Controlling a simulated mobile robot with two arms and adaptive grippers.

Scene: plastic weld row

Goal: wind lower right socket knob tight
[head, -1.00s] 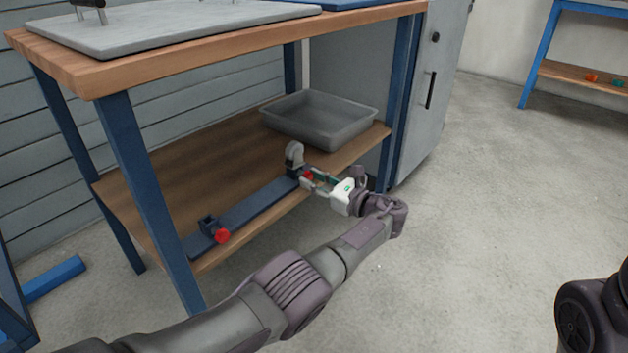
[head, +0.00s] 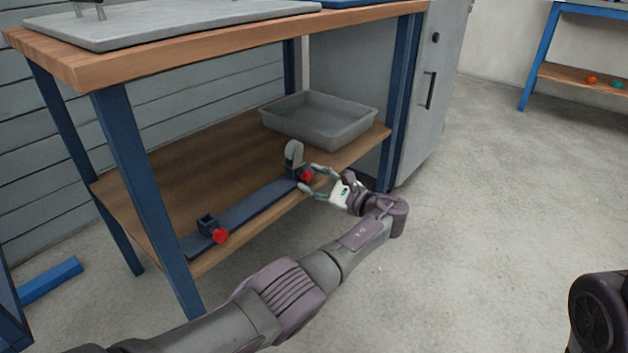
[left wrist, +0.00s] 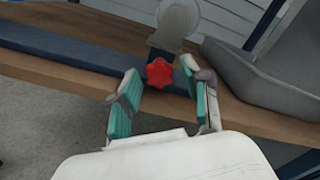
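The lower right socket knob is a red, lobed knob (head: 306,175) on the front of the right socket (head: 292,163), which holds an upright grey round-topped piece (head: 294,150). In the left wrist view the knob (left wrist: 159,73) sits between and just beyond the green-padded fingertips. My left gripper (head: 312,181) is open around the knob's front, with gaps on both sides in the left wrist view (left wrist: 162,96). A second red knob (head: 220,236) is on the empty-looking left socket (head: 207,223). My right gripper is out of view.
Both sockets sit on a dark blue rail (head: 250,212) along the front of the wooden lower shelf (head: 160,190). A grey tray (head: 320,137) stands behind to the right. A blue table leg (head: 140,190) stands left. The floor in front is clear.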

